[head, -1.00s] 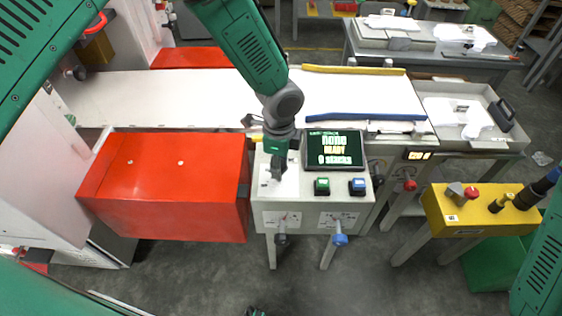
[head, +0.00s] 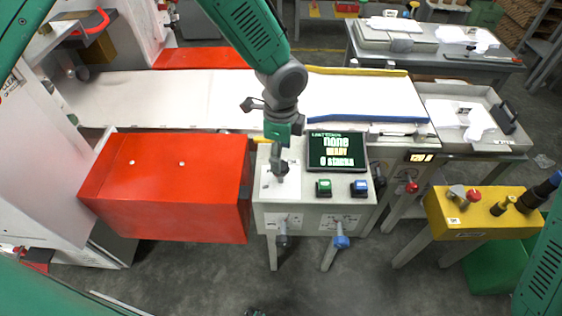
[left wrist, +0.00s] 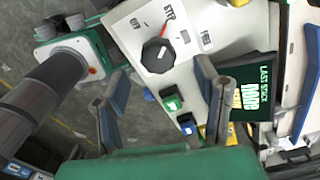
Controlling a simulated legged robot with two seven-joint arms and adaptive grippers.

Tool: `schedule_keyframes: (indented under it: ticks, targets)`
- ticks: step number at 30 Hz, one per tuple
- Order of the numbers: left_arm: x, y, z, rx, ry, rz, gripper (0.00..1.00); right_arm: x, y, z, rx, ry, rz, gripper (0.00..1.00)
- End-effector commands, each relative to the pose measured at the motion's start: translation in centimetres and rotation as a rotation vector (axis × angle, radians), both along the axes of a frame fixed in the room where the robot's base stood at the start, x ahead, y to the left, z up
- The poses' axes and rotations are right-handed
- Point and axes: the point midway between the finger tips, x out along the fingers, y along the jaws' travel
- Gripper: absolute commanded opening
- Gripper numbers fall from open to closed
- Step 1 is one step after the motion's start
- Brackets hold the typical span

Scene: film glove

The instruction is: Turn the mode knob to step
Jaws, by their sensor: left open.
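The mode knob (left wrist: 157,55) is a round black dial on a pale plate in the left wrist view. Its red pointer line aims up and slightly right, towards the label that reads like STP. Other labels sit to its left and right. My left gripper (left wrist: 160,95) is open, with its two fingers apart below the knob in the picture and nothing between them. In the head view my left gripper (head: 280,165) points down over the white plate on the grey control box (head: 312,216) and hides the knob area. My right gripper is not in view.
A red box (head: 165,190) stands left, and a white conveyor (head: 180,98) runs behind.

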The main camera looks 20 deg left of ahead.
Motion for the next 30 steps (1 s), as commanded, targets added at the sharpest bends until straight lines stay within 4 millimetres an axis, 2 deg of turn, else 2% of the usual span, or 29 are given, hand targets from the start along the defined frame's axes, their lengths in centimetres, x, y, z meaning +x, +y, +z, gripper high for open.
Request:
schedule_keyframes:
  ticks: [1, 6, 12, 30]
  targets:
    - [0.1, 0.0, 1.3, -0.001, -0.004, 0.001, 0.56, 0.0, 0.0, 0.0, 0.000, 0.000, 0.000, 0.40]
    - [0.1, 0.1, 4.6, -0.001, -0.001, 0.001, 0.56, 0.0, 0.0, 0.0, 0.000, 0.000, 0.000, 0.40]
    - [0.2, 0.2, 6.8, -0.001, 0.001, 0.001, 0.56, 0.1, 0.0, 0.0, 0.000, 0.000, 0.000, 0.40]
    - [-0.1, 0.2, 6.8, -0.003, 0.007, 0.009, 0.56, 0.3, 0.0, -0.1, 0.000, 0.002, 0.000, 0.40]
